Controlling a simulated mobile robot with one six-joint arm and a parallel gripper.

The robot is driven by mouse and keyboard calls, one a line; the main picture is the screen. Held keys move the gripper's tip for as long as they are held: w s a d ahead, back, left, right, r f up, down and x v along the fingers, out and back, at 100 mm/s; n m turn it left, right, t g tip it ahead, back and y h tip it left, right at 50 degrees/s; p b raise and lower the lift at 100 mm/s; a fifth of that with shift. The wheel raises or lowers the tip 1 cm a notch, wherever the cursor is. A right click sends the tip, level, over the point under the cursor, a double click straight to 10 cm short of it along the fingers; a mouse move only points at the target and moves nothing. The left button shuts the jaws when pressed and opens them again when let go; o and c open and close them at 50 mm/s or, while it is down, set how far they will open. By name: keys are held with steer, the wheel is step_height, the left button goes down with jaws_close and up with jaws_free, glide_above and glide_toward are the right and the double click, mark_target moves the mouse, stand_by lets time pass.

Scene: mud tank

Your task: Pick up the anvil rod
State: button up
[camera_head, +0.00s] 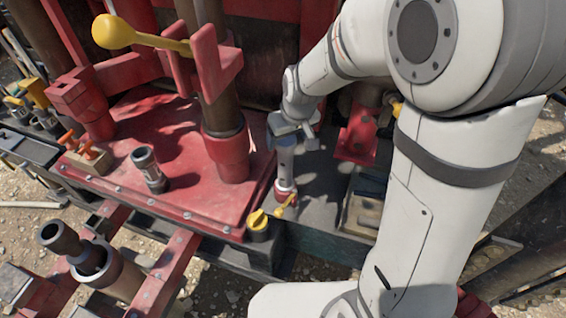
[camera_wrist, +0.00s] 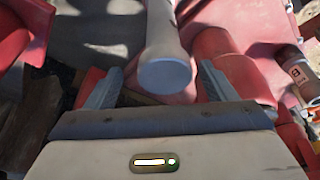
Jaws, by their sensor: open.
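A light grey rod with a rounded end, which looks like the anvil rod (camera_head: 286,163), stands upright in a red fitting beside the red platform in the head view. In the wrist view the rod (camera_wrist: 165,45) comes down from the top edge, its round end facing the camera. My gripper (camera_head: 293,132) is at the top of the rod and points down. In the wrist view my gripper (camera_wrist: 160,76) is open, with one finger on each side of the rod's end. Gaps show between the rod and both fingers. The gripper partly hides the rod's top in the head view.
A red platform (camera_head: 195,140) with a thick red-based post (camera_head: 226,150) stands left of the rod. A yellow-handled lever (camera_head: 140,38) rises above it. A yellow-capped part (camera_head: 258,222) sits close to the rod's foot. A red bracket (camera_head: 357,135) stands to the right.

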mark_target(285, 169)
steer(key=shift+a+p+x, duration=0.15)
steer(key=shift+p+x, duration=0.05)
steer(key=shift+x, duration=0.8)
steer(key=shift+a+p+x, duration=0.1)
steer(key=shift+p+x, duration=0.05)
steer(key=shift+x, duration=0.85)
jaws_close()
steer(key=shift+w+r, duration=0.1)
